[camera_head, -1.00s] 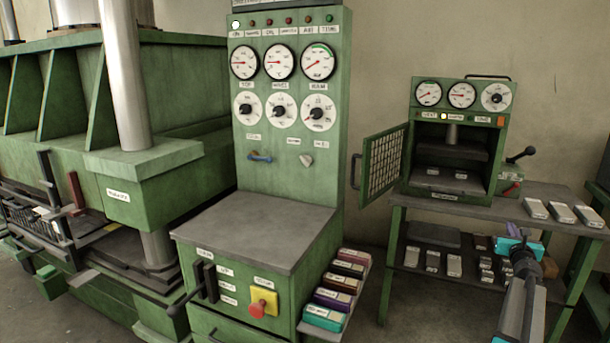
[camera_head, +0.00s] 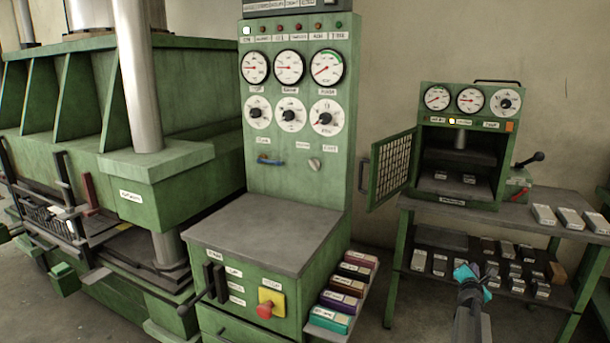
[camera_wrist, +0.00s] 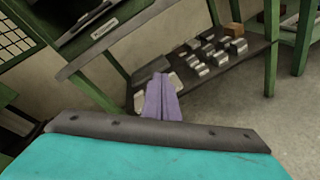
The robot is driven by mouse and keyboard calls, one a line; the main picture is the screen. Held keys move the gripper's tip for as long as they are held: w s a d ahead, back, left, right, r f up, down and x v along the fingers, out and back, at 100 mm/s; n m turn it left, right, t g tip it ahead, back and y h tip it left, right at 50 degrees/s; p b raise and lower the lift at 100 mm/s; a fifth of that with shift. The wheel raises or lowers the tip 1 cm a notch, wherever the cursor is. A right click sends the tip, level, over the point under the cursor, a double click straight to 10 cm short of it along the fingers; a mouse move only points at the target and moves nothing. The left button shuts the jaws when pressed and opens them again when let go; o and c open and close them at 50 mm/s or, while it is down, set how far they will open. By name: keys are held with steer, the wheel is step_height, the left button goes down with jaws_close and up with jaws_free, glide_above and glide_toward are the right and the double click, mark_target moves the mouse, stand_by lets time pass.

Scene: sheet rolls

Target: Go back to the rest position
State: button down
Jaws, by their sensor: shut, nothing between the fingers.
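My gripper (camera_wrist: 160,78) shows in the wrist view as two pale purple fingers pressed together, with nothing between them. Its teal body (camera_wrist: 150,160) fills the bottom of that view. In the head view my gripper (camera_head: 477,272) is at the lower right, in front of the lower shelf of the side bench (camera_head: 530,212). It looks apart from the bench and the blocks there. The fingertips are hard to make out in the head view.
A small green press (camera_head: 463,200) with its mesh door (camera_head: 390,168) swung open stands on the bench. Several metal blocks (camera_head: 569,218) lie on the bench top and lower shelf. A green control cabinet (camera_head: 265,230) with a tray of coloured boxes stands left. Grey floor (camera_head: 375,325) lies between them.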

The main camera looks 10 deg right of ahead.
steer(key=s+a+f+m+g+y+p, duration=0.1)
steer(key=s+a+f+m+g+y, duration=0.2)
steer(key=a+f, duration=0.75)
steer(key=s+a+f+m+g+y+p, duration=0.15)
steer(key=s+a+f+m, duration=0.3)
steer(key=a+f, duration=0.6)
steer(key=s+a+f+m+g+y+p, duration=0.1)
steer(key=s+a+f+m+g, duration=0.15)
steer(key=a+f+m, duration=0.75)
steer(key=s+a+f+m+g+y+p, duration=0.1)
steer(key=s+a+g, duration=0.3)
steer(key=s+a, duration=1.1)
steer(key=s+a+f+g+y+p, duration=0.2)
steer(key=s+a+g+y, duration=0.2)
steer(key=s+a, duration=1)
steer(key=a+g, duration=0.1)
steer(key=a, duration=0.2)
steer(key=shift+s+a+f+m+y+p, duration=0.15)
steer(key=shift+s+a+m+y+p, duration=0.15)
steer(key=shift+s+a+m+y, duration=0.05)
